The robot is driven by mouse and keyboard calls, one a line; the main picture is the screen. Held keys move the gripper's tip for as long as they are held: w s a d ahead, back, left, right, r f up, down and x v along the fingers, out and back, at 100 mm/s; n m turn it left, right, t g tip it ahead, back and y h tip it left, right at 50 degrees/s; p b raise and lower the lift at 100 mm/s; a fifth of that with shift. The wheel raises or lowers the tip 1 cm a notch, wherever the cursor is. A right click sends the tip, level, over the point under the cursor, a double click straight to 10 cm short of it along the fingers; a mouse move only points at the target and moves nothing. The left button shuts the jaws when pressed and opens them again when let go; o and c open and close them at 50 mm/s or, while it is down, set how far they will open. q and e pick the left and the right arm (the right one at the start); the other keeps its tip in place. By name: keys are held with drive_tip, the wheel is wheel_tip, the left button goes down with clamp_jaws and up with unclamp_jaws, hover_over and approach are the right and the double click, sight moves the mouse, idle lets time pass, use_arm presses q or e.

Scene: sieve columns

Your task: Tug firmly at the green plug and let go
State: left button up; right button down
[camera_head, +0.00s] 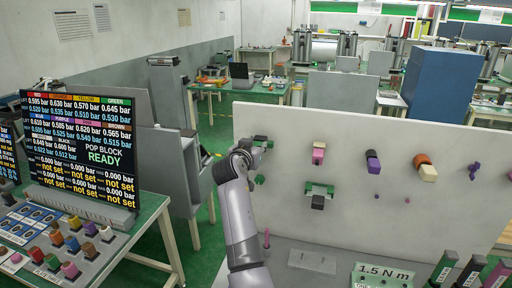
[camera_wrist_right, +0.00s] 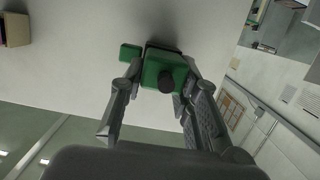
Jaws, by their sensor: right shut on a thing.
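The green plug (camera_wrist_right: 158,68) sits at the pale board, with a dark round knob on its near face. My right gripper (camera_wrist_right: 163,73) has one finger on each side of the plug and is shut on it. In the head view my right gripper (camera_head: 262,146) is at the upper left of the board and hides most of the plug. A small green block (camera_wrist_right: 130,52) is beside the plug in the wrist view. My left gripper is in neither view.
The upright board (camera_head: 370,210) also carries a green-and-black fitting (camera_head: 319,190), a pink plug (camera_head: 318,153), a purple plug (camera_head: 373,162) and an orange one (camera_head: 426,168).

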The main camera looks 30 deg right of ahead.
drive_tip(key=c, duration=1.1)
unclamp_jaws()
wheel_tip(320, 180, up, 10)
